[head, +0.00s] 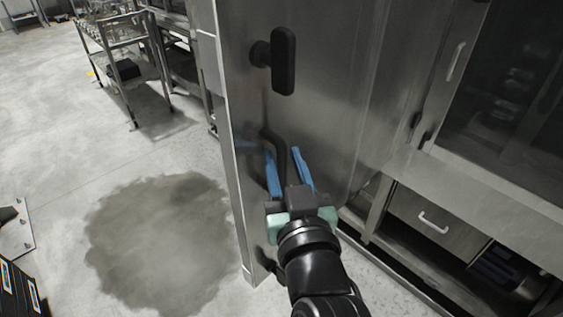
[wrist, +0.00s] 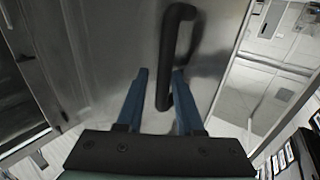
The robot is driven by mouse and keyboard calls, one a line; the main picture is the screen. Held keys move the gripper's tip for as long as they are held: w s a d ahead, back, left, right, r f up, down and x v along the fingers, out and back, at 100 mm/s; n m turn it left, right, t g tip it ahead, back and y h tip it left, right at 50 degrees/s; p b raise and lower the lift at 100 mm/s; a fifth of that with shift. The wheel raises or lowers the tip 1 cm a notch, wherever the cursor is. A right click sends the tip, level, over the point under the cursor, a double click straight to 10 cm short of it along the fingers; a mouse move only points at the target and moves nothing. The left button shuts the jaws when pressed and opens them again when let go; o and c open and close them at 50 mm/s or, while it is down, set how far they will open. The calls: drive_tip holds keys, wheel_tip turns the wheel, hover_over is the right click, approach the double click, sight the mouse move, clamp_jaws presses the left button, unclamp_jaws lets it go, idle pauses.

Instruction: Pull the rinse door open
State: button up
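The rinse door appears to be the tall stainless steel panel (head: 325,70) in the middle of the head view; it also fills the middle of the wrist view (wrist: 110,50). A black bar handle (head: 275,147) is on its left part and runs upright in the wrist view (wrist: 168,60). My gripper (head: 285,155) is at this handle with its blue fingers apart. In the wrist view my gripper (wrist: 160,72) has the lower part of the handle between its two fingers. I cannot tell whether either finger touches the bar.
A second black handle (head: 283,62) stands out from the panel above. A dark wet patch (head: 165,240) lies on the floor at left. A metal cart (head: 125,45) stands at the back left. Cabinets with a drawer (head: 420,215) are at right. Floor to the left is mostly open.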

drive_tip(key=shift+o, duration=0.7)
drive_tip(key=shift+f, duration=0.1)
drive_tip(key=shift+a, duration=0.1)
drive_tip(key=shift+s, duration=0.1)
drive_tip(key=shift+s+f, duration=0.1)
drive_tip(key=shift+s, duration=0.1)
drive_tip(key=p+v, duration=0.3)
drive_tip(key=v, duration=0.9)
drive_tip(key=shift+s+p, duration=0.2)
drive_tip(key=shift+p, duration=0.2)
